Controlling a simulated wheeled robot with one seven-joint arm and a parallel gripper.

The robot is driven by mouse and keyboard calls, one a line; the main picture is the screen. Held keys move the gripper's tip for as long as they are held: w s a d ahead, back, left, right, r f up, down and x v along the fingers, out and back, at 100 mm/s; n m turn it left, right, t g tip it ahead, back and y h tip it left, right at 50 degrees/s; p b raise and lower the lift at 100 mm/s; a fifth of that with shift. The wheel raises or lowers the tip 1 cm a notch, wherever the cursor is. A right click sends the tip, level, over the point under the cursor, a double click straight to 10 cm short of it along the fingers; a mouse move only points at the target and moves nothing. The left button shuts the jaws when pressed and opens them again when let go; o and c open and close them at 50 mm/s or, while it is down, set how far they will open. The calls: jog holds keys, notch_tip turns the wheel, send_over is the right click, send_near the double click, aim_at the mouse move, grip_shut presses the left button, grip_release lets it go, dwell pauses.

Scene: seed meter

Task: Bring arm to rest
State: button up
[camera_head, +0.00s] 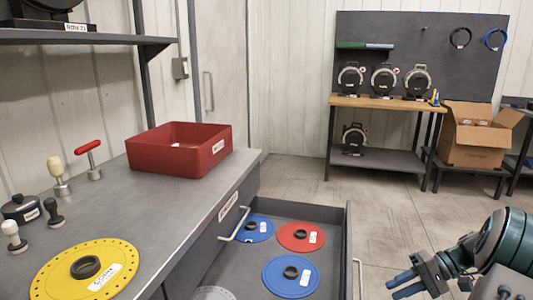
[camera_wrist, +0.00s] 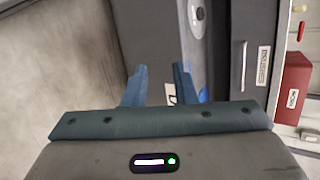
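My gripper (camera_head: 402,283) shows at the lower right of the head view, to the right of the open drawer and apart from it. Its two blue fingers are spread with nothing between them. In the wrist view my gripper (camera_wrist: 157,85) is also open and empty, with the drawer beyond its fingertips. My teal arm comes in from the right edge of the head view.
The open drawer (camera_head: 345,240) holds blue and red discs. The grey counter (camera_head: 170,205) carries a yellow disc (camera_head: 55,272), a red bin (camera_head: 205,158) and small handled tools. A workbench (camera_head: 385,103) and a cardboard box (camera_head: 470,150) stand behind. Floor between is clear.

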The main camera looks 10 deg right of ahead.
jog(key=s+a+r+n+g+h+p, duration=0.3)
jog(key=a+r+h+p, duration=0.5)
jog(key=a+r, duration=0.8)
jog(key=s+a+r+t+h+p, duration=0.3)
jog(key=s+a+r+t+p, duration=0.1)
jog(key=s+a+r+p, duration=0.4)
jog(key=s+r+p, duration=0.2)
jog(key=s+r, duration=0.1)
jog(key=shift+a+n+t+h+p, duration=0.3)
jog(key=shift+a+p, duration=0.05)
jog(key=shift+a, duration=0.05)
